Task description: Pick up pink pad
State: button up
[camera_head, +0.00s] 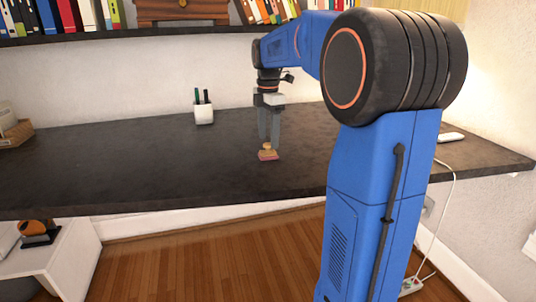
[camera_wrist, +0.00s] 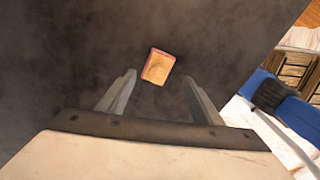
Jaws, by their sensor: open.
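The pink pad (camera_head: 268,157) is a small block on the dark desk, with a pink side and a tan or orange top. In the head view a small knob-like tan part shows on top of it. In the wrist view the pad (camera_wrist: 157,67) lies ahead of the fingertips, roughly midway between them and slightly turned. My gripper (camera_head: 269,138) points down just above the pad in the head view. In the wrist view my gripper (camera_wrist: 160,78) is open with nothing between its fingers. The exact height gap to the pad is hard to tell.
The dark desk (camera_head: 120,160) is mostly clear around the pad. A white pen cup (camera_head: 204,113) stands at the back, left of my gripper. A basket (camera_head: 15,134) sits at the far left. A shelf with books (camera_head: 90,18) runs above. A white object (camera_head: 451,137) lies at the right.

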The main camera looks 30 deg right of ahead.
aim_at(268, 143)
jog(key=f, duration=0.4)
jog(key=shift+w+d, duration=0.1)
jog(key=shift+w, duration=0.15)
jog(key=c, duration=1.3)
jog(key=shift+r, duration=0.1)
notch_tip(268, 143, up, 10)
jog(key=shift+f, duration=0.1)
